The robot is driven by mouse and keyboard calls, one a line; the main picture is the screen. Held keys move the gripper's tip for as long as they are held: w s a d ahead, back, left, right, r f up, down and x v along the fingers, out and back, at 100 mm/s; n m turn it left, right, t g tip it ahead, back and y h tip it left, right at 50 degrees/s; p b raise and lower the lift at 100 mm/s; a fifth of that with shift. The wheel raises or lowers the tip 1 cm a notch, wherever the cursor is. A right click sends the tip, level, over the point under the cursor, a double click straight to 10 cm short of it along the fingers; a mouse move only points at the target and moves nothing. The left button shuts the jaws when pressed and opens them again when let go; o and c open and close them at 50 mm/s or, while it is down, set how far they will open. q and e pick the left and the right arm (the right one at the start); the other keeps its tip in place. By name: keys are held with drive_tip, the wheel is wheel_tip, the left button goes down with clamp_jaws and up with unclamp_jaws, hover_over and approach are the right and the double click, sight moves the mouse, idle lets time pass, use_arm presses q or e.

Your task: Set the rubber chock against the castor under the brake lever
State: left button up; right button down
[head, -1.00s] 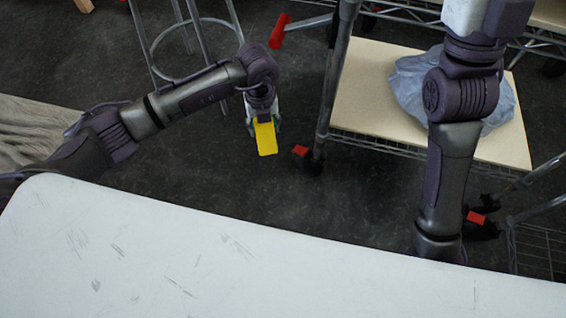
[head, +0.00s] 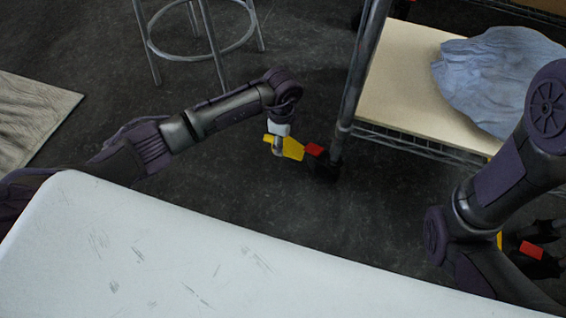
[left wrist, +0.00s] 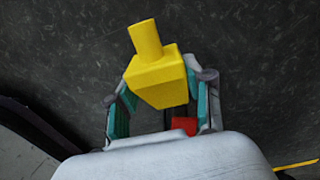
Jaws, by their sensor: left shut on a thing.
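The rubber chock (head: 288,148) is a yellow block. In the left wrist view the yellow chock (left wrist: 160,80) has a round stub and sits between the finger pads. My left gripper (head: 279,139) is shut on it, low over the floor beside the cart's near-left post. The red brake lever (head: 314,149) is just right of the chock, on the dark castor (head: 325,167). A small red patch, likely the brake lever (left wrist: 184,125), shows between the fingers in the left wrist view. I cannot tell whether chock and castor touch.
The wire cart has a beige shelf board (head: 400,85) with a blue-grey cloth (head: 500,80) on it. A metal stool (head: 205,50) stands at the back left. A white table (head: 170,250) fills the front. Another red lever (head: 531,249) shows at the right.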

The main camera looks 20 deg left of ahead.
sight(282, 162)
use_arm(q)
wheel_tip(282, 162, down, 8)
drive_tip(key=b, duration=0.5)
drive_tip(key=shift+f, duration=0.15)
drive_tip(key=shift+r, duration=0.2)
drive_tip(key=o, duration=1.3)
drive_tip(key=shift+f, duration=0.15)
drive_tip(key=shift+o, duration=0.2)
drive_tip(key=shift+r, duration=0.35)
wheel_tip(282, 162, up, 12)
drive_tip(key=p, duration=1)
drive_tip(key=shift+f, duration=0.15)
drive_tip(key=shift+f, duration=0.1)
